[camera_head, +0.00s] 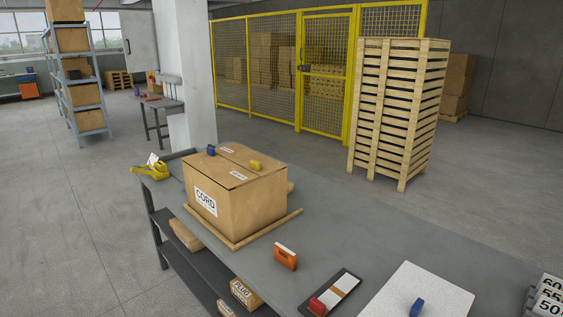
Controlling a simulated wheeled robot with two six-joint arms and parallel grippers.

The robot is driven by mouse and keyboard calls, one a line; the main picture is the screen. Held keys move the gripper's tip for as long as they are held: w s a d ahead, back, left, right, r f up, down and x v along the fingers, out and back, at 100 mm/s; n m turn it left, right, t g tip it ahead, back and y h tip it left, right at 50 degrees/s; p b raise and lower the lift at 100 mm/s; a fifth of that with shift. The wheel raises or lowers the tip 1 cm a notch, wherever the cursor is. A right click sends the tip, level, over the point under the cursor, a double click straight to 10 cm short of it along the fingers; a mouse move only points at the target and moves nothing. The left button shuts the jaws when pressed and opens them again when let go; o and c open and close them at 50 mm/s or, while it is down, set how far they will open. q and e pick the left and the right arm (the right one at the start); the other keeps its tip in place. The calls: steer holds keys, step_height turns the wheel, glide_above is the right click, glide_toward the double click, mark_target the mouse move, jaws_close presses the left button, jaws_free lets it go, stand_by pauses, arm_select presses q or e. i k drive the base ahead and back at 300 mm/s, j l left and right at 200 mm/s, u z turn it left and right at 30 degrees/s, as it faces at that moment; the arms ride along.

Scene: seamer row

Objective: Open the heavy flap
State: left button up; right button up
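A brown cardboard box (262,207) with a white label reading CORD stands on the grey workbench (330,245). Its top flaps (222,170) lie flat and look shut. Small white labels are on the flaps, too small to read, so I cannot tell which flap is the heavy one. A small blue object (211,150) sits at the top's far left edge and a small yellow object (255,165) sits toward its right. Neither of my grippers is in view.
Wooden strips (268,228) lie along the box's base. A yellow tape dispenser (149,170) is at the bench's left corner. An orange block (285,257), a dark tray (344,287) with a red item and a pale board (440,296) lie in front. Pallets (395,110) stand behind.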

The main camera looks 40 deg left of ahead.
mark_target(229, 174)
steer(key=u, duration=1.75)
steer(key=z, duration=0.35)
